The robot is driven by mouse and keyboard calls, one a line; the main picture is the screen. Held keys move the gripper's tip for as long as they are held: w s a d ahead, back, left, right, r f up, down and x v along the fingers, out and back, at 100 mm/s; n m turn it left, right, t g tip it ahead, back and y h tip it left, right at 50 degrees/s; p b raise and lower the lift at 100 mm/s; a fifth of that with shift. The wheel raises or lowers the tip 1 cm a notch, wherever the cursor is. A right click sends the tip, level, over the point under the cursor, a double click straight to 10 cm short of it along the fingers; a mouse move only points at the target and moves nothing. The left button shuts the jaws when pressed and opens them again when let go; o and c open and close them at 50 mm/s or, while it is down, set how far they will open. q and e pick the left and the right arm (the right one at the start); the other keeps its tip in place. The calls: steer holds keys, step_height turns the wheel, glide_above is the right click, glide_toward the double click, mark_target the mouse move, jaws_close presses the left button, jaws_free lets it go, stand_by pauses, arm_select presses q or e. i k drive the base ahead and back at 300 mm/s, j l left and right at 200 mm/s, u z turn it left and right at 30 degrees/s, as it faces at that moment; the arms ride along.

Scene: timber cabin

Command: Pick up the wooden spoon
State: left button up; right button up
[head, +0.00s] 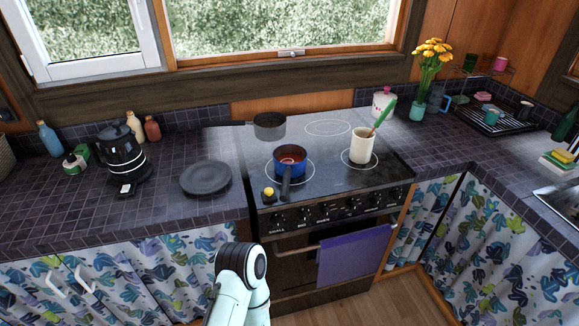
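No wooden spoon can be clearly made out. A white utensil holder (362,147) stands upright on the right of the stove top. A green utensil (386,112) leans up out of it to the right. A thin reddish-brown handle (371,134) also shows at its rim; I cannot tell whether this is the wooden spoon, and anything lower is hidden inside. One of my arm links shows at the bottom centre, in front of the stove. Neither of my grippers is in view.
A blue pot (290,163) with red contents has its handle pointing forward, beside a small dark item with a yellow top (268,192). A grey pan (269,126) is behind. A dark plate (206,177) and black kettle (121,153) are left. A purple towel (354,254) hangs on the oven.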

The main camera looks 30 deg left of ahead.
mark_target(393, 103)
steer(key=u, duration=0.35)
steer(key=i+l+u, duration=0.15)
steer(key=u, duration=0.25)
steer(key=i+l+u, duration=0.1)
steer(key=u, duration=0.35)
steer(key=l+u, duration=0.4)
steer(key=i+l+u, duration=0.2)
steer(key=l, duration=0.3)
steer(key=l+u, duration=0.2)
steer(key=l, duration=0.3)
